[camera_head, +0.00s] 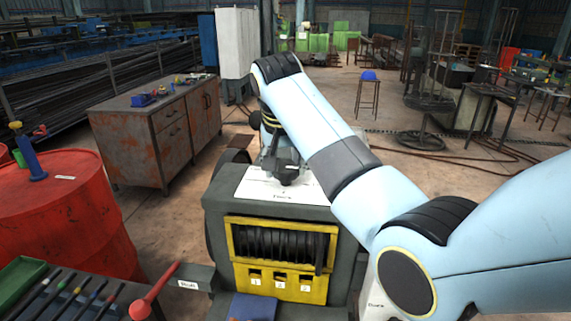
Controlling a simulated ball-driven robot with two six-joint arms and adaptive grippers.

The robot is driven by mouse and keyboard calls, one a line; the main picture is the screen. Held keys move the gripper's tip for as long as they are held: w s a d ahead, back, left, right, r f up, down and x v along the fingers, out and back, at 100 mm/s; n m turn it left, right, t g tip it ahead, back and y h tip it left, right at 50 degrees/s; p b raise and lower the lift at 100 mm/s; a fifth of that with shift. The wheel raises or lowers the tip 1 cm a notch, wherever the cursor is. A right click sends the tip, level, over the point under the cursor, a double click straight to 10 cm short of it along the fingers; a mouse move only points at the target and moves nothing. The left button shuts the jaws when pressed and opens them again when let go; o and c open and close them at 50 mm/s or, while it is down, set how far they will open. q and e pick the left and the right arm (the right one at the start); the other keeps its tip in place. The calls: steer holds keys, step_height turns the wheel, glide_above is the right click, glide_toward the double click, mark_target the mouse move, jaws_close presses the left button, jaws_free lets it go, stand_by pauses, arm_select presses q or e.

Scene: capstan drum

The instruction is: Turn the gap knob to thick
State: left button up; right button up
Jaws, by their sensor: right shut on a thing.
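The grey machine (270,212) stands in front of me with a white plate (262,188) on its top. My right arm reaches in from the right, and my right gripper (286,172) points down at this plate. It is shut on the dark gap knob (288,181), which the fingers mostly hide. A small label is printed on the plate in front of the knob, too small to read surely. The knob's pointer direction cannot be made out. My left gripper is not in view.
The machine's front has a yellow frame (234,243) with dark rolls and numbered slots. A red-knobbed lever (155,291) sticks out at lower left. A red drum (70,220) and tool tray stand left, a rusty cabinet (140,150) behind. My arm covers the machine's right side.

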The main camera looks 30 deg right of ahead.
steer(key=shift+m, duration=0.3)
steer(key=m, duration=0.2)
steer(key=m+g+h, duration=0.1)
steer(key=m, duration=0.1)
steer(key=shift+w+a+m, duration=0.1)
steer(key=shift+w+m, duration=0.05)
steer(key=shift+m, duration=0.15)
steer(key=m+g, duration=0.1)
steer(key=m, duration=0.2)
steer(key=shift+m+g+h, duration=0.4)
steer(key=m+b, duration=0.1)
steer(key=m+g+b, duration=0.1)
steer(key=m, duration=0.1)
steer(key=shift+w+f+m, duration=0.1)
steer(key=shift+w+m, duration=0.05)
steer(key=shift+m, duration=0.15)
steer(key=m+g+b, duration=0.1)
steer(key=m, duration=0.1)
steer(key=m+g+b, duration=0.1)
steer(key=m+b, duration=0.1)
steer(key=shift+m+y, duration=0.4)
steer(key=o, duration=1.2)
